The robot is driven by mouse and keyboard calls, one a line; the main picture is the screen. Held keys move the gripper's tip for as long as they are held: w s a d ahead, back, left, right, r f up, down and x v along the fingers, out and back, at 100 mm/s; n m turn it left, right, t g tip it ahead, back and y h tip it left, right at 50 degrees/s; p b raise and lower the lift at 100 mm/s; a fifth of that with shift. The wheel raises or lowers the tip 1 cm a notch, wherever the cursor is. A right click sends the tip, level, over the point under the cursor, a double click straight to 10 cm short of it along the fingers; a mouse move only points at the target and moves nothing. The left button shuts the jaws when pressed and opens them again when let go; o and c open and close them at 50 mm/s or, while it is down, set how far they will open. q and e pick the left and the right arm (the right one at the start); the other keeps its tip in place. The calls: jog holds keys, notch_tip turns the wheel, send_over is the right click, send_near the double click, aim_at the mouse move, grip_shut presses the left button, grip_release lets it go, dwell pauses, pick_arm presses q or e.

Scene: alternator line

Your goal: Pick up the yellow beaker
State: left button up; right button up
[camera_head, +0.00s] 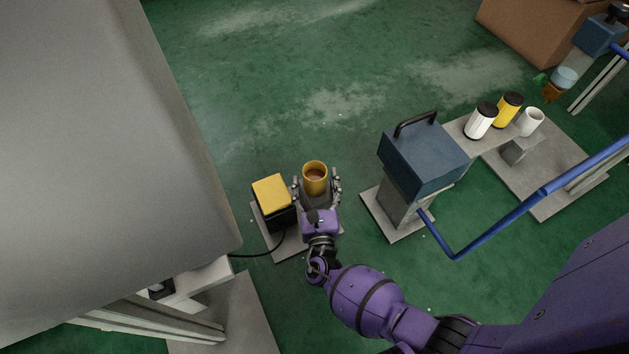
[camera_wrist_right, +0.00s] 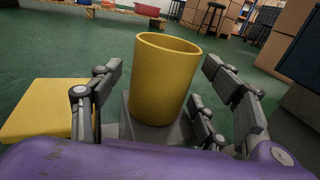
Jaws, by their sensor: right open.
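The yellow beaker (camera_head: 315,181) stands upright between the fingers of my right gripper (camera_head: 317,187) in the head view. In the right wrist view the beaker (camera_wrist_right: 162,85) fills the middle, with a finger of the right gripper (camera_wrist_right: 165,100) on each side. The right gripper is open around it, and gaps show between the fingers and the beaker wall. The beaker's base rests on a grey surface, partly hidden by the gripper. My left gripper is not in view.
A yellow-topped black box (camera_head: 272,191) stands close left of the beaker. A blue box with a handle (camera_head: 423,157) on a grey stand is to the right. White (camera_head: 481,121) and yellow (camera_head: 508,110) containers stand farther right. A large grey cabinet (camera_head: 100,130) fills the left.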

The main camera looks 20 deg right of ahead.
jog(key=shift+w+d, duration=0.25)
jog(key=shift+w, duration=0.4)
jog(key=shift+w+f, duration=0.1)
jog(key=shift+w, duration=0.05)
jog(key=c, duration=1.3)
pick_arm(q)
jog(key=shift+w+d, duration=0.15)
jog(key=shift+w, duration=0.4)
pick_arm(e)
jog(key=shift+d, duration=0.1)
